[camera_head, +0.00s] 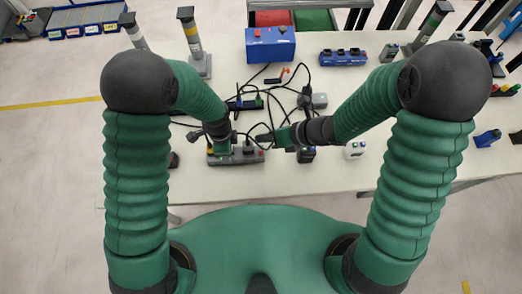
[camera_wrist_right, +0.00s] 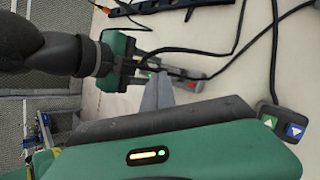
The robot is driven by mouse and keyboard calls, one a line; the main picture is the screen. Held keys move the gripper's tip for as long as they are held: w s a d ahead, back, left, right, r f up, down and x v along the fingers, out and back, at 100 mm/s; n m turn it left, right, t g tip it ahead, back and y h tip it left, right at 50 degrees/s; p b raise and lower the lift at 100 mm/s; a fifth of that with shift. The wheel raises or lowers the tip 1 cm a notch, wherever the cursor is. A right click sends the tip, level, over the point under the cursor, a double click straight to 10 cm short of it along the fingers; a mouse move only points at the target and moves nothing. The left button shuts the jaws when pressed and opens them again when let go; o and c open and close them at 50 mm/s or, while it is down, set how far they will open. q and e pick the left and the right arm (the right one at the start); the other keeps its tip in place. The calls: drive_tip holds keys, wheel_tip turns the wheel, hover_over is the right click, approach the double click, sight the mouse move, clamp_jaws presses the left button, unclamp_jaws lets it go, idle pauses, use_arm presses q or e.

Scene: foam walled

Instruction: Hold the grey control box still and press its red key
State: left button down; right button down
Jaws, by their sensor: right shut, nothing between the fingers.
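The grey control box (camera_head: 242,156) lies near the front edge of the white table, left of centre, with coloured keys along its top. In the right wrist view its grey body (camera_wrist_right: 183,84) shows partly, with a red spot at its right end. My left gripper (camera_head: 221,149) is down at the left part of the box; its fingers are largely hidden, so I cannot tell if they grip it. My right gripper (camera_head: 265,137) is shut and empty, just above and beside the box's right end. In its wrist view the grey fingertips (camera_wrist_right: 163,84) are together.
A small pendant with green and blue arrow keys (camera_wrist_right: 282,122) lies right of my right gripper. Black cables (camera_head: 285,88) loop behind the box. A blue box (camera_head: 270,45) with a red button and a blue block (camera_head: 343,57) stand farther back.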

wheel_tip(320, 180, down, 8)
drive_tip(key=shift+r, duration=0.2)
drive_tip(key=shift+f, duration=0.1)
idle(2.0)
drive_tip(key=shift+f, duration=0.25)
drive_tip(key=shift+f, duration=0.5)
idle(0.5)
drive_tip(key=shift+r, duration=0.1)
drive_tip(key=shift+s+r, duration=0.1)
drive_tip(key=shift+r, duration=0.7)
wheel_tip(320, 180, up, 5)
drive_tip(key=shift+r, duration=0.1)
idle(0.4)
